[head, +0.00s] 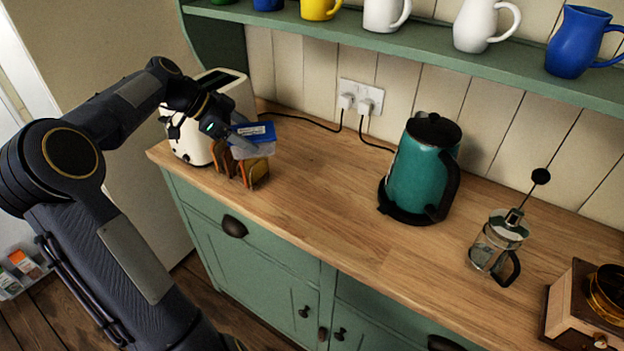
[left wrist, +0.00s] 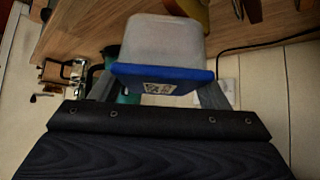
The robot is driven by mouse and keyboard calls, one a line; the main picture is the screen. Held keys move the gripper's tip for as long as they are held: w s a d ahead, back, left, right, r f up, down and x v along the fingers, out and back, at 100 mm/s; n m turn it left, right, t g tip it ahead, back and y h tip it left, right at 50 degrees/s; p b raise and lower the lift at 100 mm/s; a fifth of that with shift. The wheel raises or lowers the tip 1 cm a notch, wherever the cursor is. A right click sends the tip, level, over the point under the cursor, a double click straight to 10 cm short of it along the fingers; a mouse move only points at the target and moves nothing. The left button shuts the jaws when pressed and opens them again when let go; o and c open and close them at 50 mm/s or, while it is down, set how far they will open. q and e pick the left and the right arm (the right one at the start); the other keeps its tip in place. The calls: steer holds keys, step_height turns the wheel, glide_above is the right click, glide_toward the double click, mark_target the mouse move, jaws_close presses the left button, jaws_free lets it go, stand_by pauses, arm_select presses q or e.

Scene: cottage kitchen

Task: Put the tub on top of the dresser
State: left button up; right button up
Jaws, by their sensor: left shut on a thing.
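The tub (head: 252,148) is a small translucent box with a blue lid. My left gripper (head: 238,140) is shut on it at the left end of the dresser, beside the toaster. In the left wrist view the tub (left wrist: 166,42) sits between the two fingers of the left gripper (left wrist: 158,88), its blue lid towards the wrist. In the head view the tub overlaps the toast rack; whether they touch cannot be told. The green dresser has a bare wooden top (head: 322,190). My right gripper is not in view.
A cream toaster (head: 228,90) and a toast rack (head: 255,174) with toast stand at the left end. A teal kettle (head: 420,170), a French press (head: 498,240) and a coffee grinder (head: 572,312) stand further right. The top's middle is clear. A shelf of jugs (head: 430,48) hangs above.

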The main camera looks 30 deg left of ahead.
arm_select(q)
steer(key=w+d+f+b, duration=0.1)
steer(key=d+f+b, duration=0.1)
steer(key=d, duration=0.1)
steer(key=w+d+f+b, duration=0.2)
steer(key=d+f, duration=0.1)
steer(key=d, duration=0.1)
steer(key=w+d+f+b, duration=0.1)
steer(key=w+d+f, duration=0.1)
steer(key=d+f, duration=0.1)
steer(key=shift+d+b, duration=0.2)
steer(key=shift+b, duration=0.2)
steer(key=f+b, duration=0.2)
steer(key=d+f, duration=0.1)
steer(key=f, duration=0.1)
steer(key=shift+w+d+b, duration=0.1)
steer(key=shift+w+b, duration=0.15)
steer(key=shift+b, duration=0.15)
steer(key=shift+f, duration=0.15)
steer(key=shift+f, duration=0.15)
steer(key=o, duration=1.2)
steer(key=shift+c, duration=0.2)
